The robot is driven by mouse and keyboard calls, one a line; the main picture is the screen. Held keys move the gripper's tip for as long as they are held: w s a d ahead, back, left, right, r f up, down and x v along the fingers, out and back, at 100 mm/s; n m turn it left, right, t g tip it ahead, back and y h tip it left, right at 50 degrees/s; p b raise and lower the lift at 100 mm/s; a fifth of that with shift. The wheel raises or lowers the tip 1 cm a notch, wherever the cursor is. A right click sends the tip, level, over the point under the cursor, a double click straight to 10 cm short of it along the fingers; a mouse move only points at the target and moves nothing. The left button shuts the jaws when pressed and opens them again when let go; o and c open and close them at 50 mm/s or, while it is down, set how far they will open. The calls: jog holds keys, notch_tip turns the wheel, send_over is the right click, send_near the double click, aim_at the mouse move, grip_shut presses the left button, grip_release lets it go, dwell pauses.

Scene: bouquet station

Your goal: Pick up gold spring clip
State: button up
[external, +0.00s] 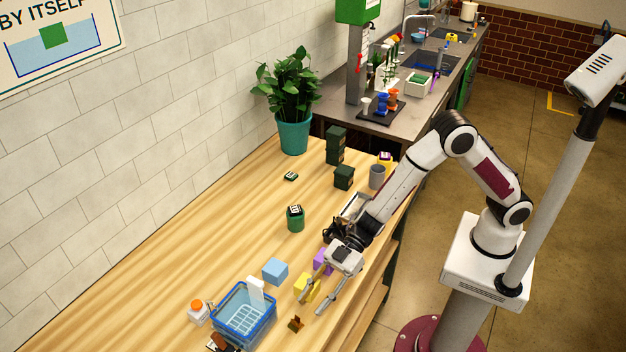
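A small brown-gold object (296,324), which looks like the gold spring clip, lies on the wooden table to the right of the blue basket. Its exact shape is too small to make out. My gripper (310,307) is tilted downward just to the right of and behind it. The two fingers are spread apart with nothing visibly held between them. The fingertips look apart from the clip; their height above the table is hard to tell.
A blue basket (273,326) holding a white item stands left of the clip. A blue cube (275,271), a yellow block (302,285) and a purple block (320,258) lie near my gripper. A white bottle (198,316) stands further left. The table's left-middle is clear.

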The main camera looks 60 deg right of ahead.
aim_at(297, 317)
jog(key=shift+w+a+f, duration=0.15)
jog(key=shift+a+f, duration=0.15)
jog(key=shift+a, duration=0.35)
jog(key=shift+a, duration=0.1)
jog(key=shift+w+x, duration=0.2)
jog(key=shift+x, duration=0.65)
jog(key=shift+w+x, duration=0.15)
jog(key=shift+x, duration=0.7)
jog(key=shift+w+a+f, duration=0.15)
jog(key=shift+a+f, duration=0.15)
jog(key=shift+a, duration=0.35)
grip_shut()
